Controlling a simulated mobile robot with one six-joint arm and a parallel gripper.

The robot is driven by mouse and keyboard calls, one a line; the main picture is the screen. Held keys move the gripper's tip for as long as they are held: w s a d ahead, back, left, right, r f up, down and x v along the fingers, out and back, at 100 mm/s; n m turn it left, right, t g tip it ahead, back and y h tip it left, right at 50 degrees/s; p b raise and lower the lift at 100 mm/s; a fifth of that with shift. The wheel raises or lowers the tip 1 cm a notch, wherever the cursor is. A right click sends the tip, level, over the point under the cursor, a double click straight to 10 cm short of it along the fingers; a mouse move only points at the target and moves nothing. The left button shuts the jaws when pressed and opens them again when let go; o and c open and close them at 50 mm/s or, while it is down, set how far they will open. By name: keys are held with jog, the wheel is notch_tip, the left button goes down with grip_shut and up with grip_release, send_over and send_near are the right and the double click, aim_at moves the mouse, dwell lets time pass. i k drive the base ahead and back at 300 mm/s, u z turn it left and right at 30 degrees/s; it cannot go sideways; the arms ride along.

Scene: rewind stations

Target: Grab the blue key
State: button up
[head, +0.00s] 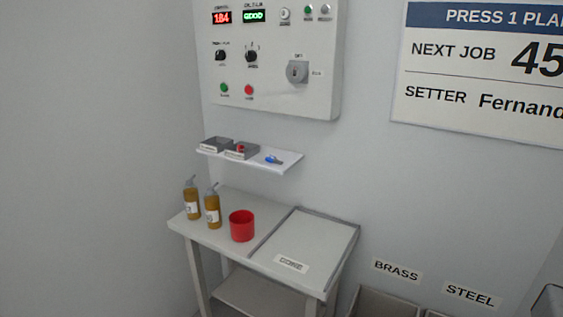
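The blue key (274,159) lies on the right part of a small white wall shelf (283,166), below the control panel. It is small in the head view, and its blue end and a thinner end pointing right can be made out. A small red item (240,149) sits in the grey tray to its left, perhaps another key; it is too small to be sure. My gripper is not in view.
Two grey trays stand on the shelf's left part. Below is a table (260,212) with two amber bottles, a red cup (242,226) and a framed panel. The control panel (270,60) has a key switch (297,72). Bins labelled BRASS and STEEL stand lower right.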

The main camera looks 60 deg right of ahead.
aim_at(270, 158)
jog(key=u, duration=0.1)
jog(key=i, duration=0.95)
jog(key=z, duration=0.05)
